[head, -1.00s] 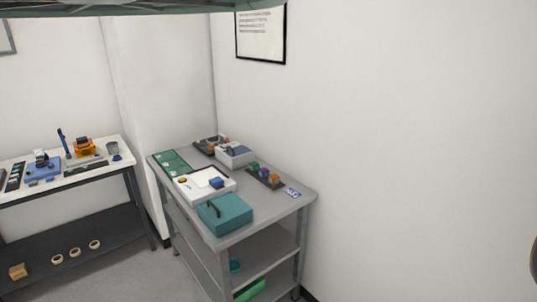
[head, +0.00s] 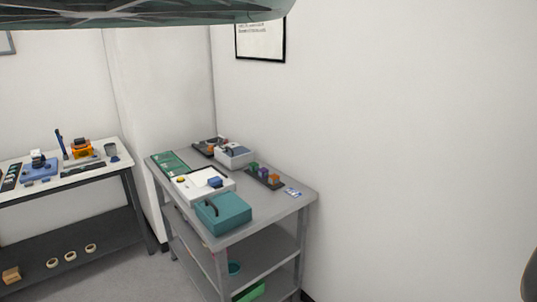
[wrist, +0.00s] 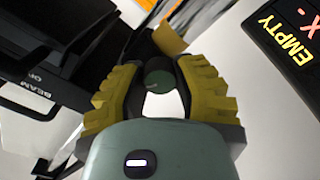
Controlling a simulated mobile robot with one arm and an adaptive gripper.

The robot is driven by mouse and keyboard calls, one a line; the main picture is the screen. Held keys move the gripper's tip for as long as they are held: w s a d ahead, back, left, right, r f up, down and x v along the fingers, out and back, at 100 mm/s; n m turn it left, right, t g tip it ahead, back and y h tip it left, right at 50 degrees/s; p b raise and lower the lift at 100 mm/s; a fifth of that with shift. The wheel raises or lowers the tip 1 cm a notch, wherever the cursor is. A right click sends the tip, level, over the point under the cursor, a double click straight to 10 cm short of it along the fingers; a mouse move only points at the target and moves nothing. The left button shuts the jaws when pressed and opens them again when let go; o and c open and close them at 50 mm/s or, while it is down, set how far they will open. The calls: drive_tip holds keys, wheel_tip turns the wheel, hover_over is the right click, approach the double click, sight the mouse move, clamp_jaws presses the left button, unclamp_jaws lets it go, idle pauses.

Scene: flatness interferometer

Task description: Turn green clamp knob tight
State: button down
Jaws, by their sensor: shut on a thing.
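In the wrist view, my gripper (wrist: 159,78) has its two yellow ribbed fingers on either side of a dark green knob (wrist: 157,73). The gripper is shut on this knob, which shows as a round dark end between the fingertips. The lower part of the knob and what it is mounted on are mostly hidden by the fingers and the gripper body. The head view does not show the gripper or this knob.
In the wrist view, a black unit marked BEAM (wrist: 45,90) lies close at left, and a dark display reading EMPTY (wrist: 285,40) is at upper right. The head view shows a grey cart (head: 255,234) holding a teal case (head: 222,213), and a white bench (head: 72,183) at left.

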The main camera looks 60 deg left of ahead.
drive_tip(key=n+p, duration=0.1)
drive_tip(key=n, duration=0.3)
drive_tip(key=shift+n, duration=0.4)
idle(0.4)
drive_tip(key=c, duration=0.6)
unclamp_jaws()
drive_tip(key=a, duration=0.8)
drive_tip(key=s+a, duration=0.1)
drive_tip(key=a, duration=0.3)
